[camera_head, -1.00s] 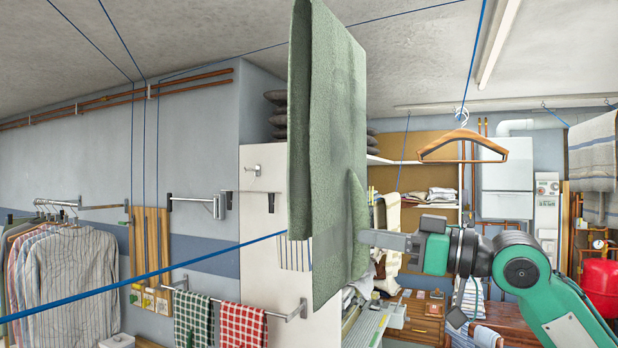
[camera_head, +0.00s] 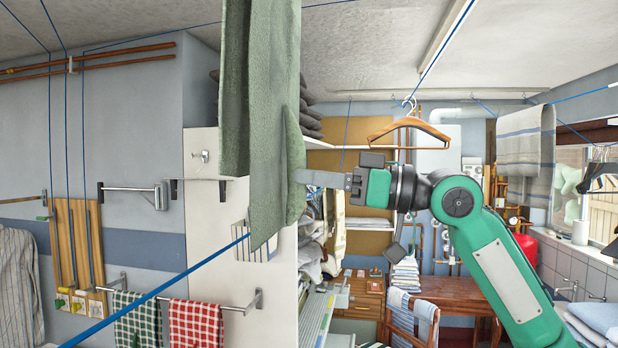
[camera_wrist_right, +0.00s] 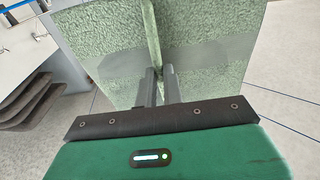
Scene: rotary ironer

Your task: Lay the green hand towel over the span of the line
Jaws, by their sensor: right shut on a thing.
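The green hand towel (camera_head: 262,110) hangs in long folds in the middle of the head view, its top cut off by the frame. My right gripper (camera_head: 303,177) is shut on its right edge. The wrist view shows the fingers (camera_wrist_right: 158,85) pinching a fold of the towel (camera_wrist_right: 105,50), which spreads wide on both sides. The blue line (camera_head: 165,287) runs from the lower left up to the towel's lower part and disappears there. I cannot tell whether they touch. My left gripper is not in view.
A wooden hanger (camera_head: 408,128) hangs from a blue line beyond my right arm. A striped grey cloth (camera_head: 526,140) hangs at the right. Checked towels (camera_head: 196,322) hang on a wall rail at the lower left. Grey folded items (camera_wrist_right: 28,100) show in the wrist view.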

